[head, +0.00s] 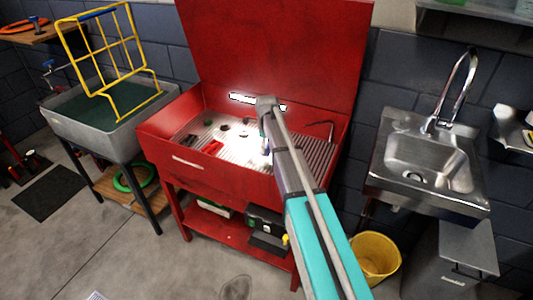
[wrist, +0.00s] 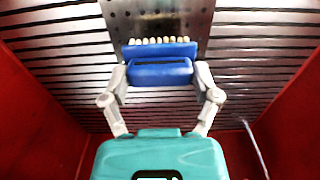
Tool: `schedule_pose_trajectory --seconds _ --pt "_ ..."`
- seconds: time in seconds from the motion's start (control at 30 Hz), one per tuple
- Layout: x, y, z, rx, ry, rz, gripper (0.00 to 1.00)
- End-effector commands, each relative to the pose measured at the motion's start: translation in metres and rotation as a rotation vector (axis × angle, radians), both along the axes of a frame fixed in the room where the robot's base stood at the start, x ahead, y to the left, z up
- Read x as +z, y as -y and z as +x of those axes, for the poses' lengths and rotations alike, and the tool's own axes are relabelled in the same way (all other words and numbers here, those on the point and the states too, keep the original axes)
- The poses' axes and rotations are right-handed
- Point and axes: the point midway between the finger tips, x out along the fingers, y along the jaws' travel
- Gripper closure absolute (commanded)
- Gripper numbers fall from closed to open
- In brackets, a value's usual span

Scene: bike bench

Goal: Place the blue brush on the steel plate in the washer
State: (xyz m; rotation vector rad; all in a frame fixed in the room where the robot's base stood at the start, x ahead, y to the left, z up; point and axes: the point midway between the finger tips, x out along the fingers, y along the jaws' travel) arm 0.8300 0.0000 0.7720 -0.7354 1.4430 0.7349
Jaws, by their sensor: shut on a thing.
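The blue brush (wrist: 160,72) is between the two fingers of my gripper (wrist: 160,78) in the wrist view, with a row of pale bristle tufts along its far edge. My gripper is shut on it. The perforated steel plate (wrist: 150,14) lies beyond and beneath the brush, set among the slats of the grate. The red washer (head: 215,168) stands with its lid up in the head view, and my arm reaches into its basin. In the head view my arm mostly hides the gripper and brush. I cannot tell whether the brush touches the plate.
A thin hose (wrist: 255,145) shows at lower right in the wrist view. Red walls enclose the basin. A steel sink (head: 400,155) stands right, a grey tub (head: 75,128) with a yellow frame left.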

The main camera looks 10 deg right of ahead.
Motion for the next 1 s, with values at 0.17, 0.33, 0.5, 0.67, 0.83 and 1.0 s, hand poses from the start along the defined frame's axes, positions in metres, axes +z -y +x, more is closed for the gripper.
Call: schedule_pose_trajectory --seconds 0.17,0.33,0.5,0.67,0.83,1.0 --pt "-0.020 0.000 -0.001 0.000 0.000 0.000 0.68" --pt "-0.026 0.000 -0.001 0.000 0.000 0.000 0.68" --pt "-0.026 0.000 -0.001 0.000 0.000 0.000 0.68" --pt "-0.025 0.001 -0.001 -0.001 0.000 0.000 0.68" --pt "-0.029 0.001 -0.001 -0.001 0.000 0.000 0.68" --pt "-0.028 0.001 -0.001 -0.001 0.000 0.000 0.00"
